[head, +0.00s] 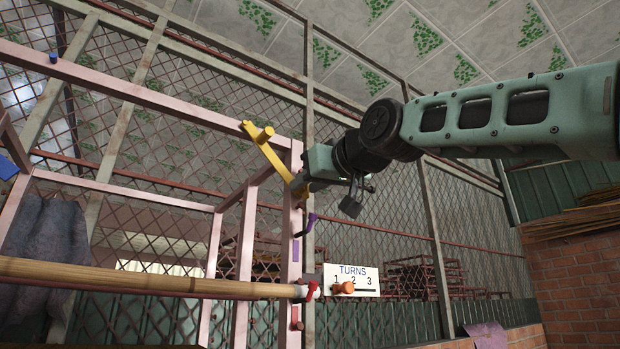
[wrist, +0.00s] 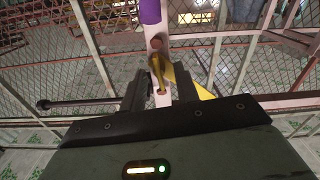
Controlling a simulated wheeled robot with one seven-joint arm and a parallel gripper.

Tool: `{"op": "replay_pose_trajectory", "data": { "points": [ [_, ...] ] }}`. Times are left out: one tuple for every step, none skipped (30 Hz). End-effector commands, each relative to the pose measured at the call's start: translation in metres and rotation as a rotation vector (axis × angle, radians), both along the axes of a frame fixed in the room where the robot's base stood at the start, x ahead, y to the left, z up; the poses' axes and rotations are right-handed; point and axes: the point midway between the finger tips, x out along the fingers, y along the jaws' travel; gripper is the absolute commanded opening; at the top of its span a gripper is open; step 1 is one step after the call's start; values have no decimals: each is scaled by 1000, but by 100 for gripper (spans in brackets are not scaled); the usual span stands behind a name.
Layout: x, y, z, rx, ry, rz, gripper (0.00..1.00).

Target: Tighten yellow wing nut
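The yellow wing nut (wrist: 157,66) shows in the wrist view as a small brass-yellow piece on a pale pink post, beside a yellow bar (wrist: 187,80). My gripper (wrist: 159,82) has its two dark fingers apart, one on each side of the wing nut, with visible gaps. In the head view the yellow bar (head: 264,147) slants down to the post, and a yellow knob (head: 265,133) sticks out near its upper end. My gripper (head: 302,184) is at the bar's lower end there and hides most of the wing nut.
A pink metal frame (head: 130,87) stands before a wire mesh fence. Below my gripper are a purple handle (head: 307,226), a long wooden pole (head: 150,279), an orange knob (head: 344,288) and a white TURNS card (head: 365,271). A brick wall (head: 580,275) is at right.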

Motion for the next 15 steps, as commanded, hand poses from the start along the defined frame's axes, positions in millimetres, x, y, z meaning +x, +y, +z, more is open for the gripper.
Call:
{"op": "replay_pose_trajectory", "data": {
  "points": [
    [0, 0, 0, 0, 0, 0, 31],
    [0, 0, 0, 0, 0, 0, 31],
    [0, 0, 0, 0, 0, 0, 31],
    [0, 0, 0, 0, 0, 0, 31],
    [0, 0, 0, 0, 0, 0, 31],
    [0, 0, 0, 0, 0, 0, 31],
    [0, 0, 0, 0, 0, 0, 25],
    [0, 0, 0, 0, 0, 0, 17],
    [0, 0, 0, 0, 0, 0, 6],
    [0, 0, 0, 0, 0, 0, 0],
    [0, 0, 0, 0, 0, 0, 0],
    [0, 0, 0, 0, 0, 0, 0],
    [0, 0, 0, 0, 0, 0, 0],
    [0, 0, 0, 0, 0, 0, 0],
    [0, 0, 0, 1, 1, 0, 0]
  ]
}}
